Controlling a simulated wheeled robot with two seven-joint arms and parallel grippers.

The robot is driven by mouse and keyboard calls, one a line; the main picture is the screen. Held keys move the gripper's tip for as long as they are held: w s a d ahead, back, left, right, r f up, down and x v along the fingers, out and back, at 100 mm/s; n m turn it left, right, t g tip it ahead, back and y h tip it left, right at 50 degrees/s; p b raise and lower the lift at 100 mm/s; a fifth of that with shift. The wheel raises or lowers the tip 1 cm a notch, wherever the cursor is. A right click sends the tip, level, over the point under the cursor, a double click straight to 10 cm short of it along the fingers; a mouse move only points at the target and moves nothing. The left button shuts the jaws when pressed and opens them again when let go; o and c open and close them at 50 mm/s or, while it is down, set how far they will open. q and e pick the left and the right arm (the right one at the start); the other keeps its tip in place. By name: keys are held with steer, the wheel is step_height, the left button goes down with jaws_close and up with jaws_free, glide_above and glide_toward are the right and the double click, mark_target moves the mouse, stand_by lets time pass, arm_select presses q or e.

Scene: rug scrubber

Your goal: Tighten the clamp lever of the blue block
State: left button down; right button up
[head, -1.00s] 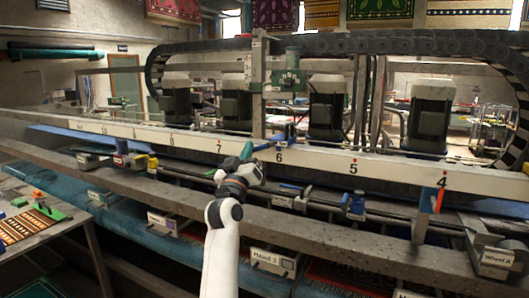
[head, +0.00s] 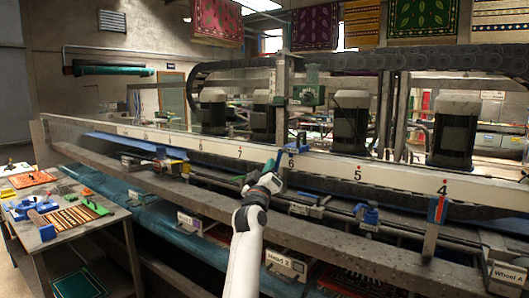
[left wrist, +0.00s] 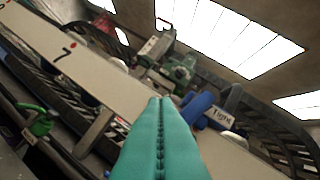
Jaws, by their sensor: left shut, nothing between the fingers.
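My left gripper (head: 274,160) is shut and empty. It points up at the white numbered beam, just left of the 6 mark. In the left wrist view its teal fingers (left wrist: 160,125) lie together. A blue block (head: 297,144) sits on the beam near the 6, just right of the fingertips. A blue part (left wrist: 197,106) with a small white tag shows right of the fingers in the left wrist view, apart from them in the picture. Another blue block (head: 366,214) is on the lower rail below the 5. I cannot make out a clamp lever on either. My right gripper is not in view.
The white beam (head: 330,165) runs across the machine, with motors (head: 455,125) behind it. A green part (left wrist: 40,125) is on the rail at left. A red and blue upright (head: 437,208) stands near the 4. A side table (head: 75,225) holds small tools and a rug.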

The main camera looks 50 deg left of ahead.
arm_select(q)
steer(key=shift+w+d+f, duration=0.2)
steer(key=shift+d, duration=0.35)
stand_by(0.5)
steer(key=shift+a, duration=0.1)
